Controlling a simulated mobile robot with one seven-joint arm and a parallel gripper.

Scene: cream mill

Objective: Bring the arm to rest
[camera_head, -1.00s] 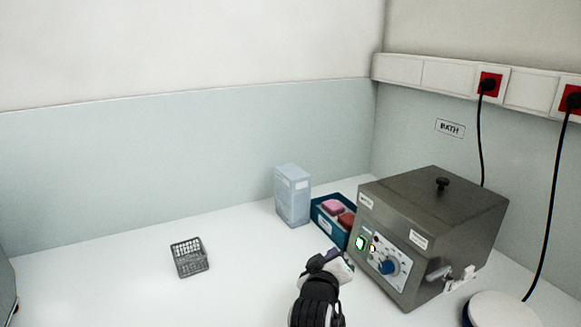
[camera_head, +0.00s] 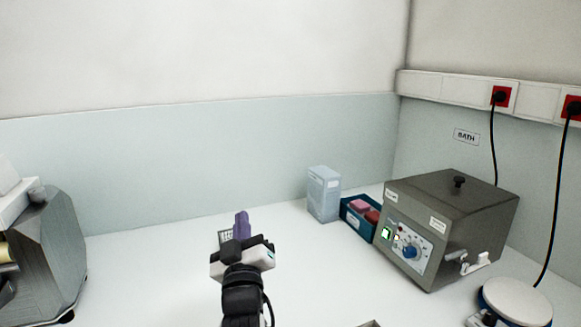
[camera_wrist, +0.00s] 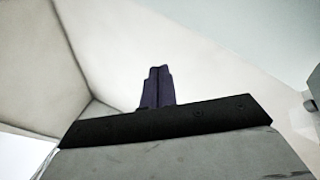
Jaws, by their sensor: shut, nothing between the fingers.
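My gripper (camera_head: 242,224) shows in the lower middle of the head view, raised in front of the white counter. Its purple fingers point up and away from me and are closed together with nothing between them. In the wrist view the closed fingers (camera_wrist: 157,88) stand up before pale walls and a corner, clear of any object. The small grey wire basket (camera_head: 224,237) on the counter is mostly hidden behind my gripper.
A grey metal bath (camera_head: 451,230) with a blue knob stands at right. Beside it are a teal tray (camera_head: 353,219) with pink and red items and a pale blue box (camera_head: 324,195). A round white-topped device (camera_head: 515,300) is at lower right, a grey machine (camera_head: 50,250) at left. The middle counter is clear.

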